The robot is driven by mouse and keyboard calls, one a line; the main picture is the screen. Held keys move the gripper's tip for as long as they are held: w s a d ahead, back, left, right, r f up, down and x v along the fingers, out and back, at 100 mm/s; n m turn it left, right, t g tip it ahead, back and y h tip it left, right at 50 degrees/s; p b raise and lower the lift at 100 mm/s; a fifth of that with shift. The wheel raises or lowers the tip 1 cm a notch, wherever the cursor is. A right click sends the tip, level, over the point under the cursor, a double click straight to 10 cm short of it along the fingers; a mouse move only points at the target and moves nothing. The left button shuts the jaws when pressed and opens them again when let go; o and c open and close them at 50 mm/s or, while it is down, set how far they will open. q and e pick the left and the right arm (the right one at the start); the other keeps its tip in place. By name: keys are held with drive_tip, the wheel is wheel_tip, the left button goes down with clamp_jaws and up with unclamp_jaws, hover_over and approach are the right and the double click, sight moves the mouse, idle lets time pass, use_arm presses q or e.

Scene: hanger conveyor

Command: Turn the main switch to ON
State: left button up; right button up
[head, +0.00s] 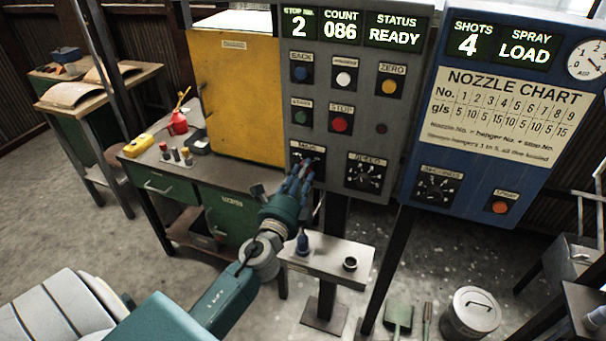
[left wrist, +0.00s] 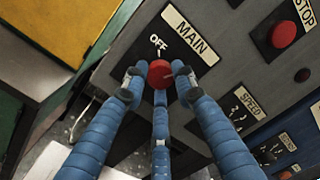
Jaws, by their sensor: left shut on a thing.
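The main switch is a red round knob (left wrist: 160,73) on the grey control panel (head: 345,105), below the MAIN label (left wrist: 190,37). The word OFF shows at the knob's upper side in the left wrist view. My left gripper (head: 303,172) has its blue fingers closed around the knob, as the left wrist view (left wrist: 160,82) shows. In the head view the fingers hide most of the switch. Which way the knob points is too small to tell, and any ON mark is hidden. My right gripper is not in view.
The red STOP button (head: 340,124) sits above the switch and the SPEED dial (head: 364,172) is to its right. A yellow cabinet (head: 236,95) stands close on the left. A small shelf (head: 325,262) with a blue nozzle and a dark ring is below.

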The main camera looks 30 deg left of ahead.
use_arm(q)
drive_tip(key=shift+m, duration=1.7)
drive_tip(key=o, duration=1.2)
drive_tip(key=shift+a, duration=0.1)
drive_tip(key=shift+c, duration=0.2)
drive_tip(key=v, duration=1.2)
drive_tip(key=shift+a, duration=0.1)
drive_tip(key=shift+f, duration=0.15)
